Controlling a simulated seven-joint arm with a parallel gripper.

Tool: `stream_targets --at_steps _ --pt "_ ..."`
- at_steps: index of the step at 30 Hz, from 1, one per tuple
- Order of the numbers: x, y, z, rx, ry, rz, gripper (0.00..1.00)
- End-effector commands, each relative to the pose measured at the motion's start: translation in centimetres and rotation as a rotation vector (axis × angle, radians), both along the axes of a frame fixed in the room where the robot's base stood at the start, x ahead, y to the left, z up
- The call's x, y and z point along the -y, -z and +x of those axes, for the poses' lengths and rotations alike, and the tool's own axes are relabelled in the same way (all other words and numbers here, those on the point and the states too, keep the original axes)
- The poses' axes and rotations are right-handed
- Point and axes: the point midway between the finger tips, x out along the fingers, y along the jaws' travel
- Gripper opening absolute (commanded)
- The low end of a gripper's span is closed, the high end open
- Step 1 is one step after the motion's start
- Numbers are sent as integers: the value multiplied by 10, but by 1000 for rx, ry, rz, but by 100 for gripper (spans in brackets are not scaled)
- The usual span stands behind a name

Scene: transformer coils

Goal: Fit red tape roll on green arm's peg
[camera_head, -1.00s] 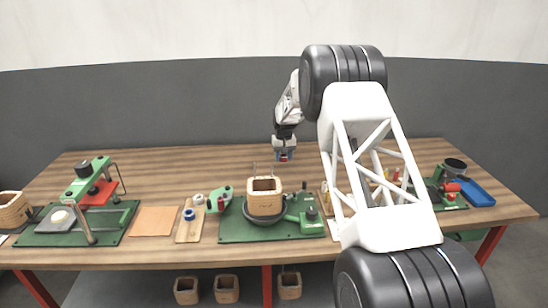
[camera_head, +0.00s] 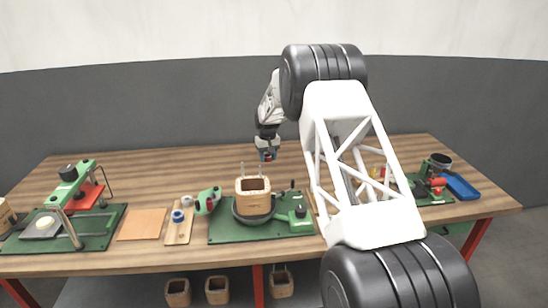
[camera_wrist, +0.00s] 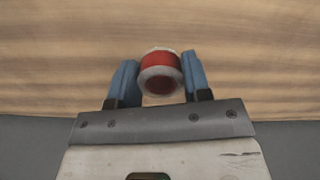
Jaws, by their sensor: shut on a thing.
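My gripper (camera_head: 267,146) is in the air above the back part of the table, behind the wooden coil block. It is shut on the red tape roll (camera_wrist: 160,62), which has pale rims and sits between the blue fingers in the wrist view. The roll's round end faces the wrist camera. In the head view the roll is only a small red spot (camera_head: 268,157) at the fingertips. A small green arm-like tool (camera_head: 208,199) lies at the left edge of the middle green base; its peg is too small to make out.
The wooden coil block (camera_head: 253,196) stands on the middle green base (camera_head: 228,232). A wooden board (camera_head: 178,233) holds blue and white rolls. A green press (camera_head: 68,190) stands at left, a blue tray (camera_head: 461,187) at right. The table's back is clear; my arm hides its right-centre.

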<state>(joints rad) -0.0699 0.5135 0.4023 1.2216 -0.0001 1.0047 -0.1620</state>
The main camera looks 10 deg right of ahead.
Motion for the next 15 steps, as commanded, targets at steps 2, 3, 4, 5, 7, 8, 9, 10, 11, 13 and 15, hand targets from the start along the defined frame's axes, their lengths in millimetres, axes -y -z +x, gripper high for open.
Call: stream_targets --at_steps 2,3,4,5,7,8,9,10,11,13,15 --pt "-14 -7 -9 1 -41 0 22" --pt "-21 -10 -14 1 -66 0 22" --pt "-27 -14 -18 2 -87 0 22" --pt "-33 -16 -23 2 -109 1 22" --pt "-50 -24 -36 2 -168 1 22" --pt "-57 -27 -42 2 -193 1 22" --pt "-66 -31 -49 2 -227 1 22" --pt "-73 -34 -55 2 -253 1 22" --pt "-79 -37 -61 2 -278 1 22" --pt "-94 -43 -75 1 -338 0 22" --pt "-108 -50 -89 1 -396 0 22"
